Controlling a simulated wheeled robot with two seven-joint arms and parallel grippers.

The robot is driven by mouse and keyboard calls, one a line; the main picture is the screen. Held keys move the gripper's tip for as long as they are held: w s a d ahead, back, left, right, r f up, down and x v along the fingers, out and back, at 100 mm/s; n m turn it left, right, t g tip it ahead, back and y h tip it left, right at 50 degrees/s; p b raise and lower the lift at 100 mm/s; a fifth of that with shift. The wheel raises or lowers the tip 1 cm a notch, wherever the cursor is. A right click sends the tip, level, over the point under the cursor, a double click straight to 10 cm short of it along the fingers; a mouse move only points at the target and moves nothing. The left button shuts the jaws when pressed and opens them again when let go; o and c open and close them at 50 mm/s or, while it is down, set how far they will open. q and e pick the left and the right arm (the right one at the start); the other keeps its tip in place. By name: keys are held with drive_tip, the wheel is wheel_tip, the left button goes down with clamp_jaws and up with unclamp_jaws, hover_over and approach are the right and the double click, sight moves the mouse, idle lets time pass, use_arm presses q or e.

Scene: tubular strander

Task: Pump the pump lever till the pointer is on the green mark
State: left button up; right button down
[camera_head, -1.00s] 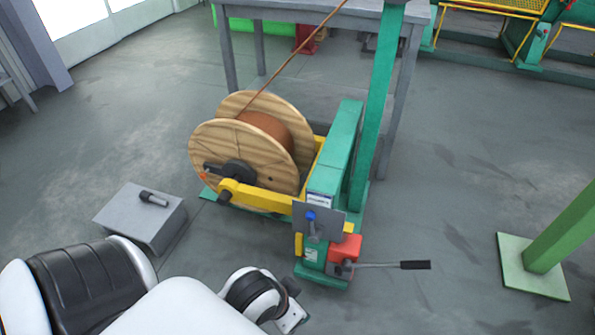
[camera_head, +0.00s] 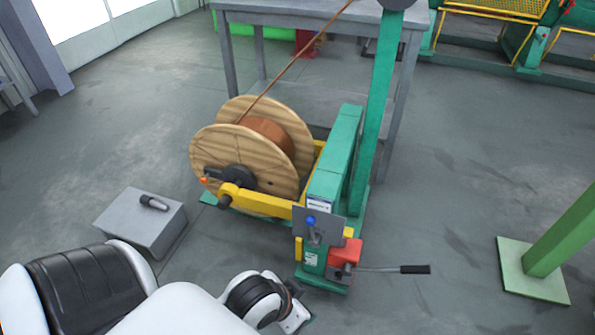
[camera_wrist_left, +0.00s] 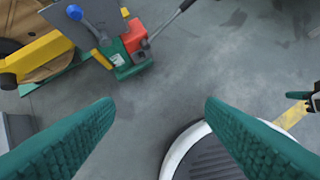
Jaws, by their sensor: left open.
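The pump lever (camera_head: 415,269) is a thin grey rod with a black grip. It sticks out to the right, near level, from the red pump block (camera_head: 346,252) at the foot of the green stand. I cannot make out a pointer or green mark. A green-tipped black part at the wrist view's right edge may be my right gripper (camera_wrist_left: 298,97).
A wooden spool (camera_head: 250,150) of copper-coloured wire sits in the stand, with a yellow arm (camera_head: 262,202) and a blue-knobbed lever (camera_head: 311,221). A grey box (camera_head: 140,222) stands left. A green post on a base plate (camera_head: 530,268) stands right. The floor between is clear.

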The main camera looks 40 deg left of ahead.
use_arm(q)
drive_tip(key=s+a+f+g+p, duration=0.1)
drive_tip(key=s+f+g+p, duration=0.2)
drive_tip(key=f, duration=0.8)
drive_tip(key=s+f+p, duration=0.3)
drive_tip(key=f+p, duration=0.2)
drive_tip(key=f, duration=0.5)
drive_tip(key=s+a+f+p, duration=0.1)
drive_tip(key=s+f+p, duration=0.2)
drive_tip(key=s, duration=0.4)
drive_tip(key=s+a+f+g+p, duration=0.1)
drive_tip(key=s+a+f+p, duration=0.1)
drive_tip(key=s, duration=0.6)
drive_tip(key=shift+s+f+m+y+p, duration=0.15)
drive_tip(key=shift+f+m+y+p, duration=0.15)
drive_tip(key=shift+f+p, duration=0.65)
drive_tip(key=shift+w+r+p, duration=0.2)
drive_tip(key=shift+r+p, duration=0.15)
drive_tip(key=shift+r, duration=0.05)
drive_tip(key=shift+d+f, duration=0.1)
